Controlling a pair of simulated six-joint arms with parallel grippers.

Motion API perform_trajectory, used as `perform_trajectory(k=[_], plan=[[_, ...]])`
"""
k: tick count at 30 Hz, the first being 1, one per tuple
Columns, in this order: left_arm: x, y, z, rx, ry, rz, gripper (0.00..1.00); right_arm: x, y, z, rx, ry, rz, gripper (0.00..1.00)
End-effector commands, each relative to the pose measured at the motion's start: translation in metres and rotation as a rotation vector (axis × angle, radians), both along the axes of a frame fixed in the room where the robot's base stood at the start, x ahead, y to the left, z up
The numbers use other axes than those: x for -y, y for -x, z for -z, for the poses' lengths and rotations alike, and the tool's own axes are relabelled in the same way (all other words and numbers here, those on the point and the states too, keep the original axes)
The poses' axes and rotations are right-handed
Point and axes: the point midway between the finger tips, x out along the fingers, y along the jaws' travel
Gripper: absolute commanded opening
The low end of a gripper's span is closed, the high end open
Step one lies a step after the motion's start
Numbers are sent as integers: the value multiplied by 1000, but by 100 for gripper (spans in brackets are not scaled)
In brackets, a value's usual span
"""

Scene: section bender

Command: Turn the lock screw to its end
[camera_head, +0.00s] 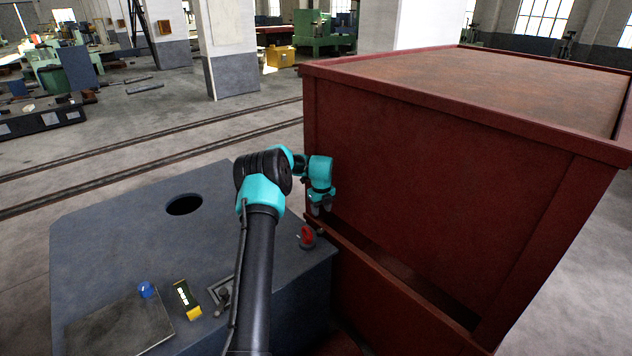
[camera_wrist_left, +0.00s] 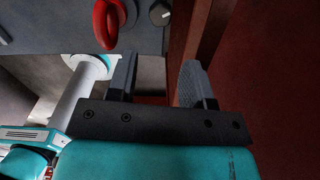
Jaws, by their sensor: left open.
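In the left wrist view the red handle (camera_wrist_left: 107,24) is at the top, on a round grey mount. A small dark round knob with a light mark (camera_wrist_left: 160,14) is just right of it; I cannot tell which of the two is the lock screw. My left gripper (camera_head: 321,208) is above and slightly right of the red handle, close to the red cabinet. In the wrist view my left gripper (camera_wrist_left: 158,75) is open and empty, apart from both. My right gripper is out of view.
The large red cabinet (camera_head: 420,180) stands close on the right, leaving little room beside the gripper. The bench's far half is clear around a round hole.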

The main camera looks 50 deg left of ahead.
Motion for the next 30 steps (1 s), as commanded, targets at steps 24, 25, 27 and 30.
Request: perform_trajectory(k=[24, 25, 27, 30], plan=[[-15, -11, -87, 87, -75, -332, 46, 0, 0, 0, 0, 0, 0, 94], [-16, -12, -89, 95, -79, -356, 46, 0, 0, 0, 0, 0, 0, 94], [-18, -14, -93, 112, -88, -410, 46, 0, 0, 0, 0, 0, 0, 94], [-21, -16, -99, 134, -100, -480, 46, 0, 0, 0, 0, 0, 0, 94]])
